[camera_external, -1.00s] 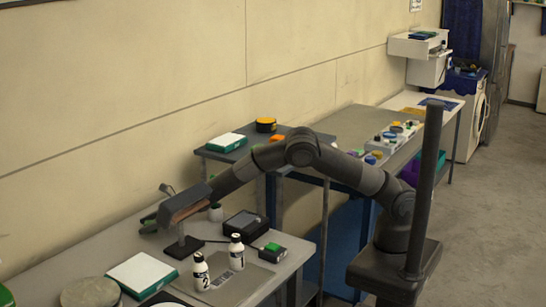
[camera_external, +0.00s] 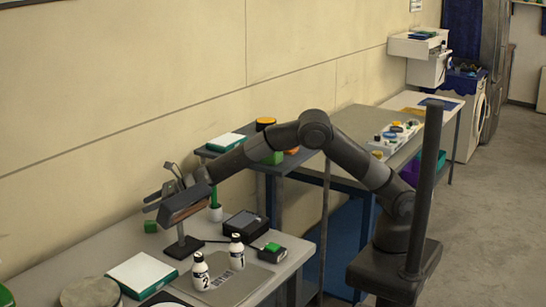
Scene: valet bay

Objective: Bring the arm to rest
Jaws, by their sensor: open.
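My arm reaches from its base at the right, over the grey side table, to the near workbench. Its elbow is bent upward. My gripper (camera_external: 156,202) is above the back of the workbench, behind and partly overlapping the head of a small stand (camera_external: 184,246). It points left and is open, with nothing seen between its fingers. A small green block (camera_external: 150,226) lies on the bench below it, apart from it. Whether the gripper touches the stand head cannot be told.
Bottles marked 2 (camera_external: 200,272) and 1 (camera_external: 236,255) stand on a grey mat. A dark scale-like device (camera_external: 245,224), a box with a green button (camera_external: 271,253), a white-and-green box (camera_external: 142,275) and a round lid (camera_external: 90,293) share the workbench (camera_external: 110,245). The wall is close behind.

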